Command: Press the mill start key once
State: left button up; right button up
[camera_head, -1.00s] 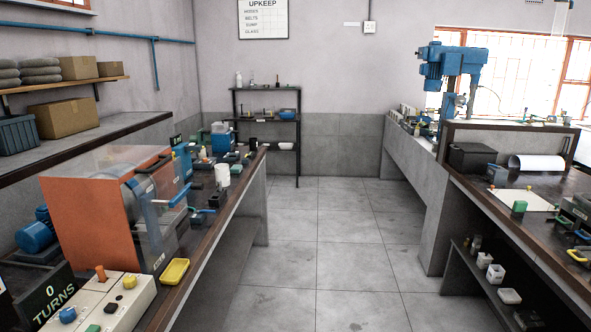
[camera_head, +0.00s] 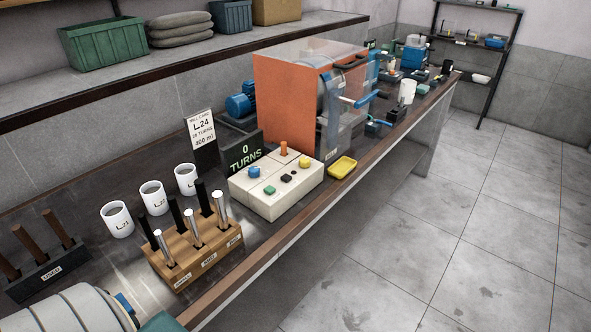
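A cream control box (camera_head: 300,199) sits on the left bench in front of the mill. On its top are a blue key (camera_head: 254,172), a green key (camera_head: 270,190), a black key (camera_head: 286,178), a yellow key (camera_head: 305,164) and an orange upright knob (camera_head: 284,149). Their labels are too small to read, so I cannot tell which is the start key. The mill has an orange side panel (camera_head: 285,105) and a clear guard. A dark display (camera_head: 243,154) behind the box reads 0 TURNS. Neither gripper is in view.
A wooden rack (camera_head: 205,262) with upright rods, white cups (camera_head: 117,220) and a dark rack (camera_head: 45,277) stand left of the box. A yellow tray (camera_head: 342,167) lies right of it. A card (camera_head: 201,132) reads L24, 400 ml. The floor (camera_head: 430,230) at right is clear.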

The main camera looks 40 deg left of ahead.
aim_at(268, 190)
jog(key=u, duration=1.3)
